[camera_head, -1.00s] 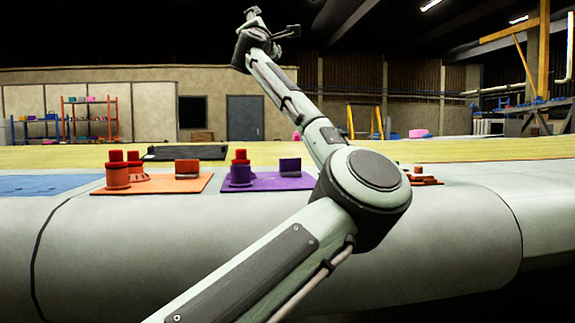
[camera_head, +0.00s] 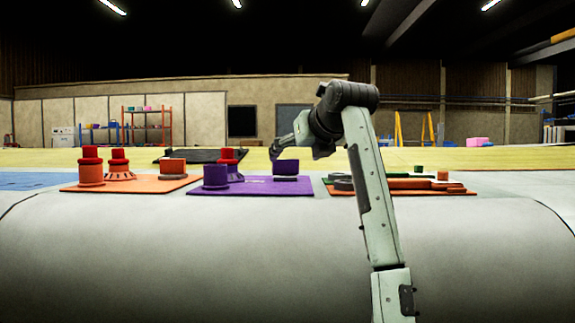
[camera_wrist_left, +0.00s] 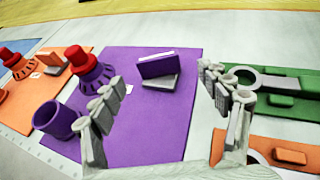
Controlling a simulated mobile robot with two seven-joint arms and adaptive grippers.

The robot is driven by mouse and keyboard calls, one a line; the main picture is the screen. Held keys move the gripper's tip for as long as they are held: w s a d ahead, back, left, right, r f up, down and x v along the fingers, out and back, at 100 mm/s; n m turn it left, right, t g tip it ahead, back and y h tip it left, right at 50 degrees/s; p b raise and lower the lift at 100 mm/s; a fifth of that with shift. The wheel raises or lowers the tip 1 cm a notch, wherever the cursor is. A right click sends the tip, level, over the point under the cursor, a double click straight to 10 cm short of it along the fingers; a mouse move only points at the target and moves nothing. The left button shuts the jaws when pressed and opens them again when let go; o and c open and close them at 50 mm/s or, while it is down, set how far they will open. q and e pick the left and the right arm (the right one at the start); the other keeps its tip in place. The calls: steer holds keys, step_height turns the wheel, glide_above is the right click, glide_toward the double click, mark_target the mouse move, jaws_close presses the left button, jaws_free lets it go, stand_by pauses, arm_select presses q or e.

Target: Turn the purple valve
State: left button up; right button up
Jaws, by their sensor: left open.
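A purple plate (camera_head: 250,188) lies on the grey surface. On it are a purple cylinder (camera_head: 215,177), a ribbed purple part with a red top (camera_head: 230,156), and a purple block on a grey base (camera_head: 286,168). The wrist view shows the same plate (camera_wrist_left: 150,135), the open-topped cylinder (camera_wrist_left: 55,118), the red-topped part (camera_wrist_left: 84,62) and the block (camera_wrist_left: 158,66). I cannot tell which part is the valve. My left gripper (camera_wrist_left: 160,76) is open and empty above the plate, its fingers spread either side of the block in the picture. Contact is not visible. My right gripper is out of view.
An orange plate (camera_head: 130,187) with red-topped parts stands to the left. Green (camera_wrist_left: 270,83) and orange (camera_wrist_left: 290,155) plates with low parts lie to the right. A black flat item (camera_head: 188,155) lies behind. The rounded grey front edge is bare.

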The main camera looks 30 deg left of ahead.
mark_target(287, 162)
arm_select(q)
steer(key=x, duration=0.6)
steer(key=shift+a+p, duration=0.25)
steer(key=shift+p, duration=0.15)
steer(key=shift+w+a+f, duration=0.2)
steer(key=shift+w+a, duration=0.05)
steer(key=shift+a, duration=0.1)
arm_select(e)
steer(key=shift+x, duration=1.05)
arm_select(q)
steer(key=shift+c, duration=0.4)
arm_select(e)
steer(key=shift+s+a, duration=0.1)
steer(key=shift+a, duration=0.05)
